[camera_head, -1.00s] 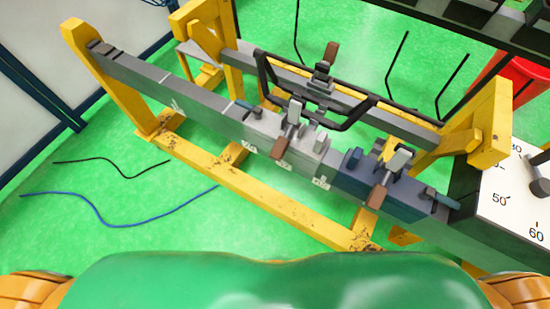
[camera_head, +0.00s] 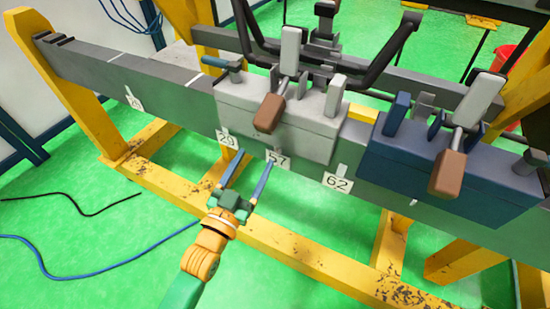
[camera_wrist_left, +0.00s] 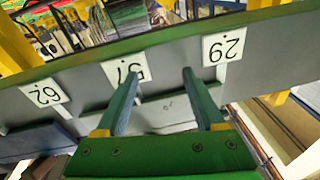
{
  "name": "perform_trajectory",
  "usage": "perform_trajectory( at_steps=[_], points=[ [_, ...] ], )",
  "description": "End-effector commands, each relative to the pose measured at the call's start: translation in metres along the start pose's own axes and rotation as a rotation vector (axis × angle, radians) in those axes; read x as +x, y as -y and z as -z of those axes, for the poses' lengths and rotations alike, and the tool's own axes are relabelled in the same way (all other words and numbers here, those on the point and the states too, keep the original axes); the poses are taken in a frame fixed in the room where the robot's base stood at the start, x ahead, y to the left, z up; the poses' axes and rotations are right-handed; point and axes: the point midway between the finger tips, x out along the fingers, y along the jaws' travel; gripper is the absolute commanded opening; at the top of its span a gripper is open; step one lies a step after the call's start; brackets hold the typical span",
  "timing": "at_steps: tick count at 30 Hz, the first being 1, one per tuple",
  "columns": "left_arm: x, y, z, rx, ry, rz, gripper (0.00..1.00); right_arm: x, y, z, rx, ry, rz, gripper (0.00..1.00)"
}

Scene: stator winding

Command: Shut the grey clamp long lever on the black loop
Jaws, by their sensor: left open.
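The grey clamp (camera_head: 315,118) sits on the dark grey rail, with a pale upright piece (camera_head: 290,52) and a rod ending in a brown handle (camera_head: 270,113). The brown handle tilts forward over the block's front face. The black loop (camera_head: 395,45) is a bent black tube behind the clamp, and part of it is hidden by the pale upright piece. My left gripper (camera_head: 250,172) is open and empty, pointing up below and in front of the clamp, apart from the handle. In the left wrist view its two fingers (camera_wrist_left: 160,82) point at the labelled rail face. My right gripper is not in view.
A blue clamp (camera_head: 440,165) with a brown handle stands right of the grey one. White number labels (camera_head: 337,182) hang on the rail (camera_head: 130,80). A yellow frame (camera_head: 300,255) runs below my arm. Loose cables lie on the green floor at left.

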Motion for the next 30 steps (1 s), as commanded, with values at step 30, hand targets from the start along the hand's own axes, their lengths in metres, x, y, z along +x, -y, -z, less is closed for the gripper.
perform_trajectory(
  at_steps=[30],
  points=[
    [0.040, -0.025, 0.170, 0.045, -0.670, -0.038, 0.62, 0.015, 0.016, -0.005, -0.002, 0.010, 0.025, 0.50]
  ],
)
